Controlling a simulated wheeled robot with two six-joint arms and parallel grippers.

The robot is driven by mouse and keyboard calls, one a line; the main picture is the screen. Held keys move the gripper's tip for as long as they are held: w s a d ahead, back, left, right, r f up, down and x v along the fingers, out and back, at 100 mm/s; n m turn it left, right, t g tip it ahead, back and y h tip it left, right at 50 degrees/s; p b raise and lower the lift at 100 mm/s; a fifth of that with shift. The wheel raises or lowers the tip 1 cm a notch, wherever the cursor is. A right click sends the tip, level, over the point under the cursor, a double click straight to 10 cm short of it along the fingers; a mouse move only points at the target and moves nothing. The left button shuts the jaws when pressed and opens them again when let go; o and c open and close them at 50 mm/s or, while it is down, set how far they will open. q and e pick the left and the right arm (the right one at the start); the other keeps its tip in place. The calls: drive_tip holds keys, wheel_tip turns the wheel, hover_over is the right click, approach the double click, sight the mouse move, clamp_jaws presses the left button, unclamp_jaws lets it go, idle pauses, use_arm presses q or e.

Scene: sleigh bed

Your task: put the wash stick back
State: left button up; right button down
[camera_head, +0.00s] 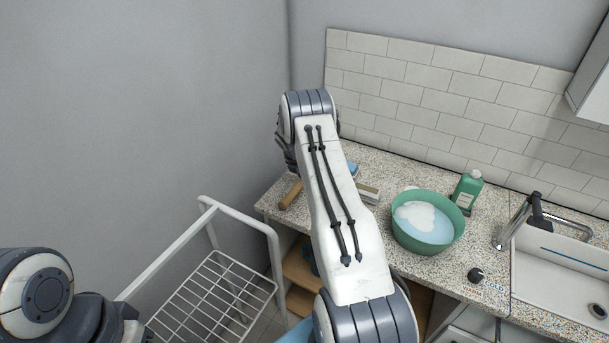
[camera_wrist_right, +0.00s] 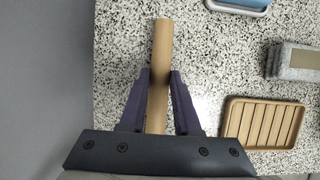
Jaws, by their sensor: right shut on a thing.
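A round wooden stick (camera_wrist_right: 161,45), seemingly the wash stick's handle, runs between the fingers of my right gripper (camera_wrist_right: 160,75) in the right wrist view. The gripper is shut on it, over the speckled counter. The stick's far end shows beyond the fingertips, and its near end is hidden behind the gripper body. In the head view part of the stick (camera_head: 291,193) shows at the counter's left end, left of my right arm, which hides most of the gripper. My left arm shows at the lower left, its fingers out of view.
A green basin (camera_head: 428,222) of foamy water and a green bottle (camera_head: 467,190) stand on the counter (camera_head: 385,168), left of the sink (camera_head: 560,264). A ribbed wooden dish (camera_wrist_right: 263,123) and grey sponges (camera_wrist_right: 293,62) lie right of the stick. A white wire rack (camera_head: 215,290) stands at the counter's left.

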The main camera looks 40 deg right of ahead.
drive_tip(key=shift+f+b, duration=0.35)
drive_tip(key=shift+f, duration=0.25)
drive_tip(key=c, duration=0.5)
unclamp_jaws()
drive_tip(key=shift+c, duration=0.2)
